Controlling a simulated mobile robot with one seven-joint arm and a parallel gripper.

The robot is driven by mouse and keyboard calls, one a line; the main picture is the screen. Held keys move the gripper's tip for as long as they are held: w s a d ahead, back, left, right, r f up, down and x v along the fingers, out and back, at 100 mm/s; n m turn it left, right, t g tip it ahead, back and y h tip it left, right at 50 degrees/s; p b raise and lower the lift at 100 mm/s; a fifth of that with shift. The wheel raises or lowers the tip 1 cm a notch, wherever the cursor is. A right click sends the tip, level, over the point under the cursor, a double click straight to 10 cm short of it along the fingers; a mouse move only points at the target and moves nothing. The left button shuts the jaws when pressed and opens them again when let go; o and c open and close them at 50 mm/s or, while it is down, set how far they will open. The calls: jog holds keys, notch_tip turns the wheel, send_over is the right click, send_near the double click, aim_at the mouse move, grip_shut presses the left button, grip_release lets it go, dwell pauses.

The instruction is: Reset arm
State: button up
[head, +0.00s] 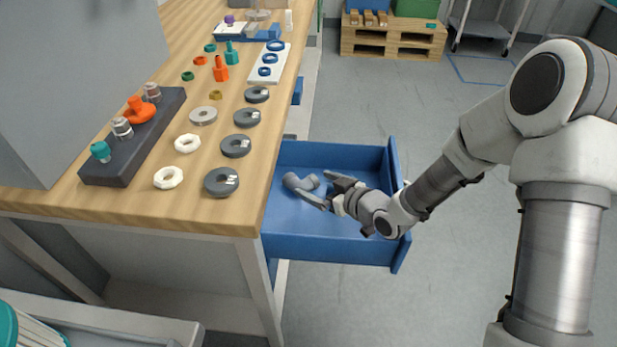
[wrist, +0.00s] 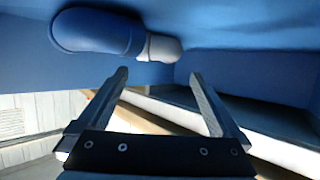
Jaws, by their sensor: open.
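My gripper (head: 327,190) is at the open blue drawer (head: 335,247) under the workbench's right side. Its two fingers are spread apart and nothing is between them. In the wrist view the gripper (wrist: 162,95) also shows open and empty. A grey, rounded, pipe-like part (head: 300,184) lies in the drawer just left of the fingertips. In the wrist view a part with a dark blue-looking body (wrist: 95,32) and a paler grey end shows beyond the fingers, apart from them. My arm reaches in from the right over the drawer's front panel.
The wooden bench top (head: 215,225) holds a dark block (head: 130,140) with fittings, grey discs (head: 221,182), white rings (head: 168,178) and a white plate (head: 268,65) with blue rings. The drawer front (head: 396,165) stands out into open floor. A pallet (head: 390,40) stands far back.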

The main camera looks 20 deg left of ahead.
jog(key=shift+v, duration=1.35)
